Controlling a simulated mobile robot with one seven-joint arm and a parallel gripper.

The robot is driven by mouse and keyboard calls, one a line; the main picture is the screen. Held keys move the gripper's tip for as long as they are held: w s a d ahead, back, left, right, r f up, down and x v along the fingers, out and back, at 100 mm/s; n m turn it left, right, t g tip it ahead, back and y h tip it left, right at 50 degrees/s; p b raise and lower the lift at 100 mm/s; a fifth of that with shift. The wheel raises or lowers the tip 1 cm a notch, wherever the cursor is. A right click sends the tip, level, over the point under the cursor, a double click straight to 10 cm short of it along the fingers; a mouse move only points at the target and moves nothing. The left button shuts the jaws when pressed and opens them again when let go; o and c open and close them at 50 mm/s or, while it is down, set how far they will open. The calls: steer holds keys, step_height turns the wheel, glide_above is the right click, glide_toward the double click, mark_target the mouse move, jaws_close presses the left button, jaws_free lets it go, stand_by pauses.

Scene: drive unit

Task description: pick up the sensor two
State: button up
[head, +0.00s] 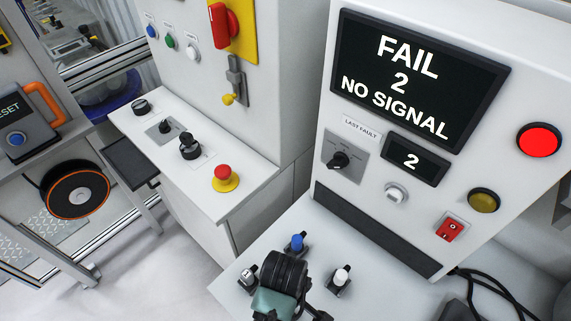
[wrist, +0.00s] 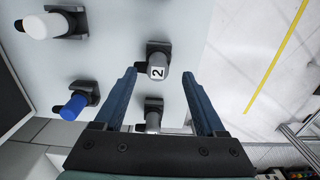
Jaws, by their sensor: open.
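Sensor two (wrist: 157,70), a small grey cylinder with a white face marked "2" in a dark holder, shows in the wrist view. My gripper (wrist: 159,75) is open, its two blue fingers spread with sensor two between their tips in the picture. Whether the fingertips are level with it or above it, I cannot tell. In the head view my gripper (head: 283,275) is dark and green over the white bench, and sensor two cannot be made out there.
Close by stand a blue-topped sensor (head: 297,242), a white-topped sensor (head: 340,277) and a grey labelled sensor (head: 247,277) on the white bench (head: 228,288). A screen (head: 415,75) reads "FAIL 2 NO SIGNAL".

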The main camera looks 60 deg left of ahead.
steer(key=shift+w+f+p, duration=0.15)
steer(key=shift+f+p, duration=0.15)
steer(key=shift+f, duration=1.65)
jaws_close()
